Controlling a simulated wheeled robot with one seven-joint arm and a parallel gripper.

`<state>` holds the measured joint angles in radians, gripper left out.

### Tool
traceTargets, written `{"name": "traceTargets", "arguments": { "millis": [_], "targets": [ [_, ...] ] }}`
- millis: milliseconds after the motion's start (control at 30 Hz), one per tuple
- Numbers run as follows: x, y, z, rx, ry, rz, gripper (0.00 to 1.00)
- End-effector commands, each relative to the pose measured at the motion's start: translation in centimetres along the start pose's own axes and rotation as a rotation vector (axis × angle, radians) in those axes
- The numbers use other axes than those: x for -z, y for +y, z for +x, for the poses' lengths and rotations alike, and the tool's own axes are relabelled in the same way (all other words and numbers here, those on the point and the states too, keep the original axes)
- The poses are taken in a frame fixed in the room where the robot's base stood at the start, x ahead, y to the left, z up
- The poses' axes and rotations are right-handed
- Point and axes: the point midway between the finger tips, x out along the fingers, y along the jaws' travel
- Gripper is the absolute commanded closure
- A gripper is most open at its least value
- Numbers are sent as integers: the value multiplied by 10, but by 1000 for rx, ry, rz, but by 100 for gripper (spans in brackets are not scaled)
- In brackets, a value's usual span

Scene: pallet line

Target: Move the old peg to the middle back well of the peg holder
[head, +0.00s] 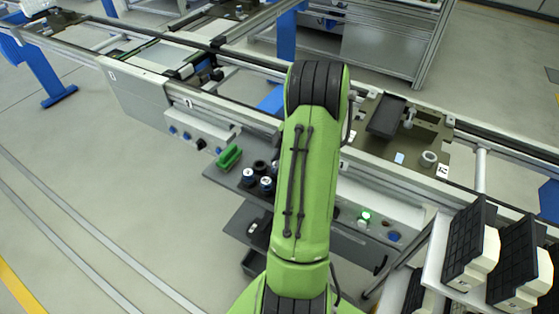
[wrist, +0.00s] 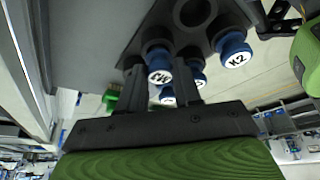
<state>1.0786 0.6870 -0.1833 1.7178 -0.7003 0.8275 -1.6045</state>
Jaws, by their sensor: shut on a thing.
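The dark peg holder (wrist: 219,16) is at the top of the wrist view, with an open round well (wrist: 195,12) near its top. Several blue pegs with white lettered ends show there. One marked K2 (wrist: 235,52) is at the right, and another lettered peg (wrist: 159,68) is between my fingers. My gripper (wrist: 160,84) is shut on a blue peg; other pegs overlap behind it. I cannot tell which peg is the old one, nor whether the held peg is clear of its well.
The conveyor rail (head: 235,108) runs behind. A lit green button (head: 365,217) and a rack of black trays (head: 470,240) are at the right. Open floor is at the left.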

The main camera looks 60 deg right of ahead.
Motion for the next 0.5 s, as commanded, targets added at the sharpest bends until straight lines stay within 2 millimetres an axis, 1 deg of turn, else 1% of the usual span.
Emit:
{"name": "traceTargets", "arguments": {
  "millis": [267,500],
  "targets": [
    [0,0,0,0,0,-1,98],
    [-1,0,3,-1,0,0,98]
  ]
}}
